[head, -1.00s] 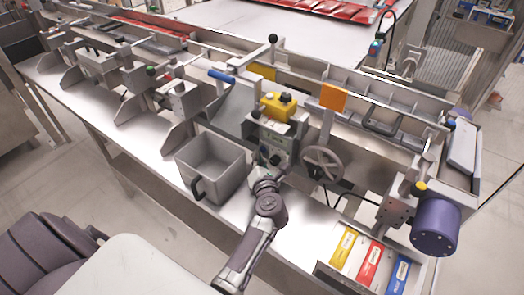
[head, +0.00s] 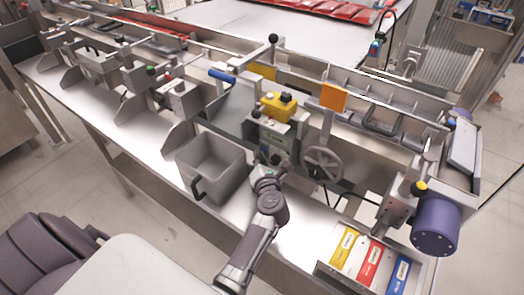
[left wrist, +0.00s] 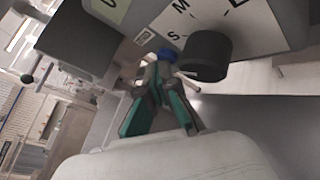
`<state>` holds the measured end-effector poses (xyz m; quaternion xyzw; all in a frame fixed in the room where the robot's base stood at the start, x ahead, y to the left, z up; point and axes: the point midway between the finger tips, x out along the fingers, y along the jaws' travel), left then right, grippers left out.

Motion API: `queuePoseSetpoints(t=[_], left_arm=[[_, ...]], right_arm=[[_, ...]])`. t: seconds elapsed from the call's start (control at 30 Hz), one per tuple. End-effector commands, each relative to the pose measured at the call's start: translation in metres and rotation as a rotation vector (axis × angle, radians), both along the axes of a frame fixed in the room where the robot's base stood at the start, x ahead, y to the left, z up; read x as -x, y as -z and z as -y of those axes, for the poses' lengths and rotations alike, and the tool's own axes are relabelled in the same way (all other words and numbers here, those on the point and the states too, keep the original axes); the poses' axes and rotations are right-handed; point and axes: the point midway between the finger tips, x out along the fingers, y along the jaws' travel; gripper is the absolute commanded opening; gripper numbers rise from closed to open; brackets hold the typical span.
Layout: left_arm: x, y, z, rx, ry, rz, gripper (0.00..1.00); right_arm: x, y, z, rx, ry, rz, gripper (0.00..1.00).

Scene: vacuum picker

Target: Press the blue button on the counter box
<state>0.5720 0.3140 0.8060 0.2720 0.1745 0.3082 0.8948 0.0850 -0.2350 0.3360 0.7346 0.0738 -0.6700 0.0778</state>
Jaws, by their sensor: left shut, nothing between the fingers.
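The counter box (head: 278,140) is a grey box with a pale front panel and dark knobs, below a yellow unit. In the left wrist view its white dial face (left wrist: 205,22) carries letters, and a black knob (left wrist: 207,56) sticks out. The blue button (left wrist: 166,54) shows at the box's lower edge, beside the knob. My left gripper (left wrist: 160,70) is shut and empty, its teal-sided fingers pointing at the blue button. The tips overlap the button in this view; I cannot tell if they touch it. In the head view my left gripper (head: 265,172) is small and close to the box front.
A grey open bin (head: 213,168) stands left of the gripper. A handwheel (head: 323,163) is to the right of the box. Yellow, red and blue boxes (head: 370,264) lie in a tray at the front right. The steel counter between them is mostly clear.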

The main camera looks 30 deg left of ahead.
Motion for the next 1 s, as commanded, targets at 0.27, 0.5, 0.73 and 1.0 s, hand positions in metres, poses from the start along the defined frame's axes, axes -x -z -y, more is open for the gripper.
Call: queuePoseSetpoints(t=[0.27,0.5,0.73,1.0], left_arm=[[0.001,-0.001,0.000,0.000,0.001,0.001,0.00],[0.012,-0.001,0.000,0.001,0.002,-0.001,0.00],[0.016,-0.001,-0.001,0.001,0.001,0.001,0.00],[0.022,-0.001,-0.001,0.000,0.000,0.000,0.00]], right_arm=[[0.000,-0.001,0.000,0.000,0.000,0.000,0.40],[0.000,-0.006,0.000,0.000,0.000,0.000,0.40],[0.000,-0.007,0.000,0.000,0.000,0.000,0.40],[0.000,-0.010,0.000,0.000,0.000,0.000,0.40]])
